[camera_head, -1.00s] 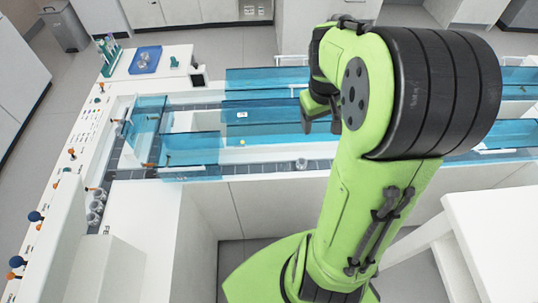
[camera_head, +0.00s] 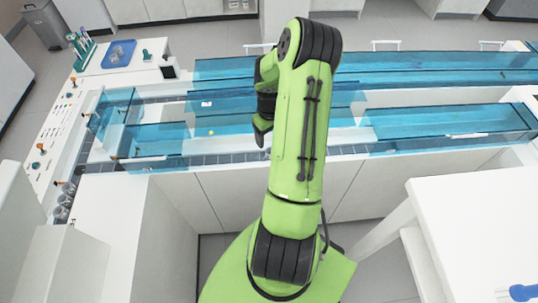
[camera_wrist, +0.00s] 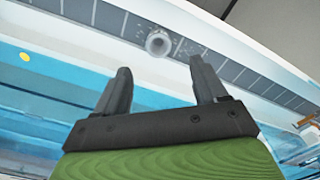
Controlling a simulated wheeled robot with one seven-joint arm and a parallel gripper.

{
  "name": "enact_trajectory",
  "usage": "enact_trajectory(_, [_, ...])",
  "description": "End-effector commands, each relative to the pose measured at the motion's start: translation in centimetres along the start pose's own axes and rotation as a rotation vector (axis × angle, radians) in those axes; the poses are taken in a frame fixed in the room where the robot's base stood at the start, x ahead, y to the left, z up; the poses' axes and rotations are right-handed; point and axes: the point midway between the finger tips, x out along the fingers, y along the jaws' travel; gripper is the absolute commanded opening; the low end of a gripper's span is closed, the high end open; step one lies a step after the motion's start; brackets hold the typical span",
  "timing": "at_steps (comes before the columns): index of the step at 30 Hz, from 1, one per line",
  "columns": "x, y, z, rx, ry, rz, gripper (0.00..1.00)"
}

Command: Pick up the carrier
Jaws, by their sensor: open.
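The carrier (camera_wrist: 158,43), a small round pale-grey cup-like piece, sits on the dark segmented track (camera_wrist: 235,70) in the wrist view. My gripper (camera_wrist: 160,66) is open and empty, its two dark fingers pointing toward the track. The carrier appears just beyond the fingertips, roughly in line with the gap between them, and nothing is between the fingers. In the head view my gripper (camera_head: 262,139) hangs over the near track lane, and I cannot make out this carrier there; the arm probably covers it.
Blue transparent covers (camera_head: 430,120) stand along the lanes on both sides of my gripper. Several similar round pieces (camera_head: 62,205) are on the track at the left. A blue tray (camera_head: 118,54) and a tube rack (camera_head: 82,44) are at the back left. A white table (camera_head: 480,230) stands at the right.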

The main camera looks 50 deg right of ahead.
Motion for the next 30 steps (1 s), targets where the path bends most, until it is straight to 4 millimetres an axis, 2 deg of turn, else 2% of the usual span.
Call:
enact_trajectory(1, [1.2, 0.0, 0.0, 0.0, -0.002, -0.003, 0.71])
enact_trajectory(7, [3.6, 0.1, 0.0, 0.002, 0.0, -0.001, 0.71])
enact_trajectory(12, [6.9, 0.1, 0.1, 0.001, 0.0, -0.002, 0.71])
enact_trajectory(15, [7.7, 0.2, 0.1, 0.002, 0.0, 0.0, 0.71])
enact_trajectory(21, [7.6, 0.2, 0.0, 0.001, 0.001, 0.002, 0.71])
enact_trajectory(30, [7.6, 0.2, 0.0, 0.001, 0.001, 0.002, 0.26])
